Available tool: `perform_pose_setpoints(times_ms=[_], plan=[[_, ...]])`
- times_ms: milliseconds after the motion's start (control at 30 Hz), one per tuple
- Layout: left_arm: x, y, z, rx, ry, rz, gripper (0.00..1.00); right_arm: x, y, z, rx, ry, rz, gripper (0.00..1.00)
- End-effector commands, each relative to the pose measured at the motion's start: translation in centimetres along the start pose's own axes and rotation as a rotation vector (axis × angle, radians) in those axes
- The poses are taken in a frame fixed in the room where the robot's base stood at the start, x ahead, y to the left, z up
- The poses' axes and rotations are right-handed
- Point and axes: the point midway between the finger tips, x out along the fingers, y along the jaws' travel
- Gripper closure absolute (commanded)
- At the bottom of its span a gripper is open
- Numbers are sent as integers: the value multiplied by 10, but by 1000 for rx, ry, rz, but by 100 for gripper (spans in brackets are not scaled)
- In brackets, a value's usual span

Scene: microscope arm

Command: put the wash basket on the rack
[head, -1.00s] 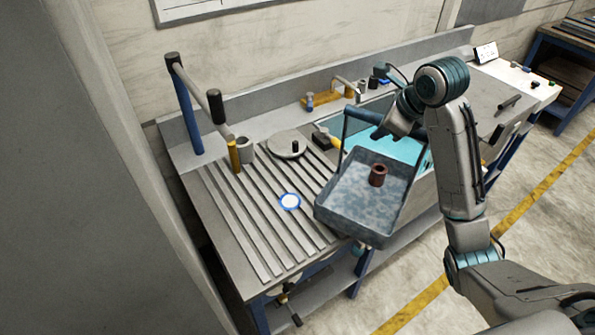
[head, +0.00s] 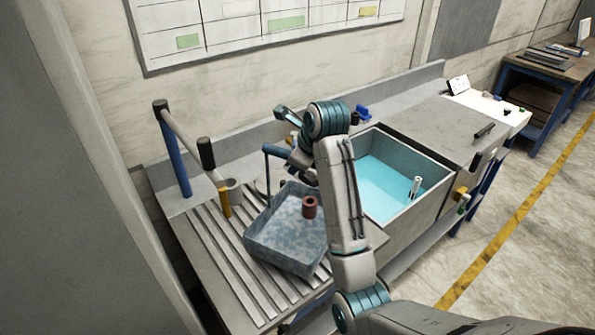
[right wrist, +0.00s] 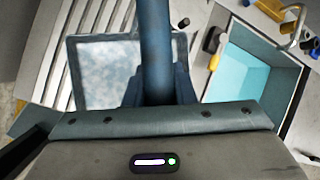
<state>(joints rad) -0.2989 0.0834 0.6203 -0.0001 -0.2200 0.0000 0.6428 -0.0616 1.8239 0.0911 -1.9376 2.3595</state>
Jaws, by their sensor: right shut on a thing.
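The wash basket (head: 272,240) is a grey-blue open tray with a tall dark blue handle and a red-brown hollow cylinder (head: 309,207) inside. My right gripper (head: 294,153) is shut on the basket's handle, which also shows in the right wrist view (right wrist: 155,40). The rack (head: 212,262) is a set of parallel pale slats on the bench's left part. The basket is over the rack's right part, somewhat tilted in the head view. I cannot tell whether its bottom touches the slats. My left gripper is out of view.
A basin of turquoise water (head: 385,185) lies right of the rack, with a white upright piece in it. A blue post with a grey bar (head: 185,135) and a yellow-ended handle (head: 223,203) stands at the rack's back left. The rack's left slats are clear.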

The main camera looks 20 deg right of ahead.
Motion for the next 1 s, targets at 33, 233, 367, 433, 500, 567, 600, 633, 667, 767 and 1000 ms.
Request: perform_pose_setpoints(times_ms=[33,233,367,433,500,567,600,633,667,767,1000], plan=[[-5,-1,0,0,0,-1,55,1,0,0,0,0,0,100],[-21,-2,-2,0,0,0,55,20,7,-10,-1,1,1,100],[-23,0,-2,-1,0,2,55,27,9,-14,-1,-1,-1,100],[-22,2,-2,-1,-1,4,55,28,9,-14,-1,-2,-2,100],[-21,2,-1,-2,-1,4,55,29,9,-14,-1,-2,-1,100],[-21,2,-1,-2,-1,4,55,30,10,-15,0,1,2,73],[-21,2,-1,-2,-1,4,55,30,10,-15,0,1,2,65],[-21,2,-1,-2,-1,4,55,30,10,-15,0,1,2,59],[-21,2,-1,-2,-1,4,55,30,10,-15,0,1,2,55],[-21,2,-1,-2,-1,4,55,30,10,-15,0,1,2,55],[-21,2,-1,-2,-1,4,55,28,8,-12,-1,-1,2,55]])
